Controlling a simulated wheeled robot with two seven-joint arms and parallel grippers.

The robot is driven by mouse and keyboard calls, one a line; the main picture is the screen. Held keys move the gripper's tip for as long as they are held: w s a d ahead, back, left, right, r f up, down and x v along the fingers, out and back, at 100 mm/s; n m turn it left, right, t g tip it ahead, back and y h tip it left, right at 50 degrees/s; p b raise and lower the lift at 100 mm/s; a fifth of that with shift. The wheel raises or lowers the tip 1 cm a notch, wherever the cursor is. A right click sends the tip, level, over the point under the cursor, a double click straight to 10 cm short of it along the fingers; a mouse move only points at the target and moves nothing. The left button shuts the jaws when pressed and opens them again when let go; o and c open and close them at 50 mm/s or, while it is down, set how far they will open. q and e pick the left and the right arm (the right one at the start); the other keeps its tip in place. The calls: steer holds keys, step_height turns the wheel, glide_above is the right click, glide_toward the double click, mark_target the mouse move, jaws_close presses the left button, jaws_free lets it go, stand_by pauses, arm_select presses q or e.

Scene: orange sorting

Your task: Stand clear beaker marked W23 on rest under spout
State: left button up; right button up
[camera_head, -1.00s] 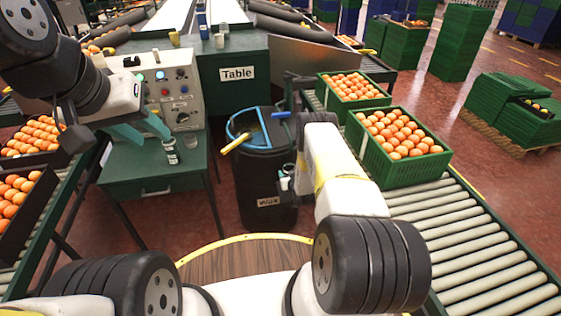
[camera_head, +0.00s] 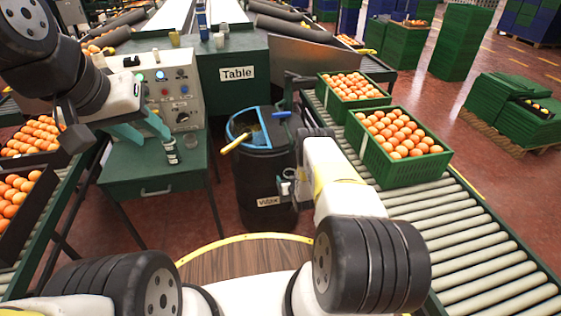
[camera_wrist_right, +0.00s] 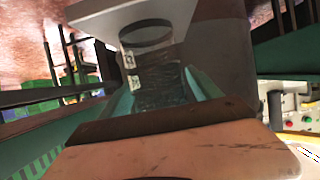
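A clear beaker (camera_wrist_right: 160,92) with small pale labels shows in the right wrist view, between the teal fingers of my right gripper (camera_wrist_right: 163,95). The fingers press on both its sides; the label is too small to read. Just beyond it are a grey block (camera_wrist_right: 105,14) and a dark ring (camera_wrist_right: 146,34); I cannot tell whether the beaker touches them. In the head view my right gripper is mostly hidden by its own arm, beside the black drum (camera_head: 262,180) labelled as wax. My left gripper (camera_head: 142,130) is open and empty above the green side table.
The green side table (camera_head: 150,173) carries a control box (camera_head: 172,90), a small labelled bottle (camera_head: 171,151) and a clear vessel (camera_head: 191,143). A yellow-handled item (camera_head: 235,143) lies over the drum's blue rim. Orange crates (camera_head: 408,168) stand on the roller conveyor (camera_head: 470,240) at right.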

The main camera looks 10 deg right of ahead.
steer(key=shift+r, duration=0.1)
steer(key=v, duration=1.1)
steer(key=w+d+r+g, duration=0.1)
steer(key=w+r, duration=0.2)
steer(key=r, duration=0.7)
steer(key=w+r+g, duration=0.1)
steer(key=w+r, duration=0.3)
steer(key=r, duration=0.7)
steer(key=s+a+r+g, duration=0.1)
steer(key=s+r, duration=0.1)
steer(key=r, duration=0.7)
steer(key=s+r, duration=0.3)
steer(key=r, duration=0.5)
steer(key=s+a+r+g+y, duration=0.1)
steer(key=s+a+r, duration=0.1)
steer(key=s+r, duration=0.6)
steer(key=s+a+r+g, duration=0.1)
steer(key=s+a+r, duration=0.2)
steer(key=s+r, duration=0.5)
steer(key=s+a+r+g, duration=0.1)
steer(key=s, duration=0.9)
steer(key=s+a+r+g, duration=0.1)
steer(key=s, duration=1)
steer(key=shift+a+r+y, duration=0.25)
steer(key=shift+r+y, duration=0.05)
steer(key=shift+y, duration=0.1)
